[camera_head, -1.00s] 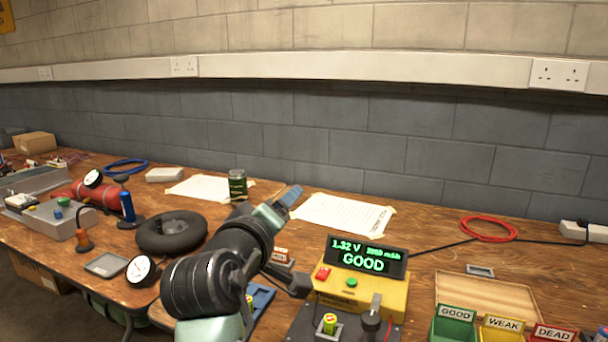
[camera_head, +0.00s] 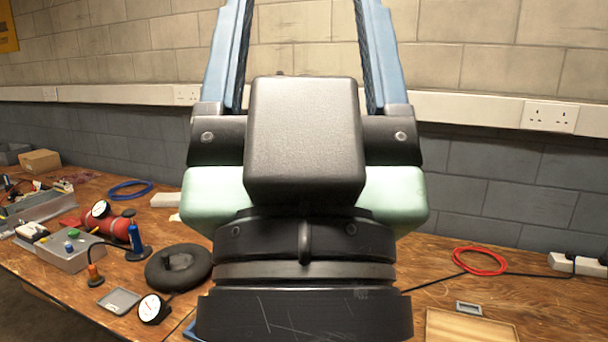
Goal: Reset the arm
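My gripper (camera_head: 304,25) fills the middle of the head view, close to the camera and pointing up. Its two blue fingers stand wide apart, with only wall visible between them, so it is open and empty. The fingertips run out of the top of the picture. My wrist and gripper body hide the middle of the wooden workbench (camera_head: 455,265), including where the yellow battery tester stood in the earlier view.
On the left of the bench are a black rubber ring (camera_head: 178,268), a small dial gauge (camera_head: 152,309), a grey tray (camera_head: 119,301), a grey control box (camera_head: 72,250) and a red cylinder (camera_head: 105,222). At right lie a red cable coil (camera_head: 486,260) and a wooden board (camera_head: 470,326).

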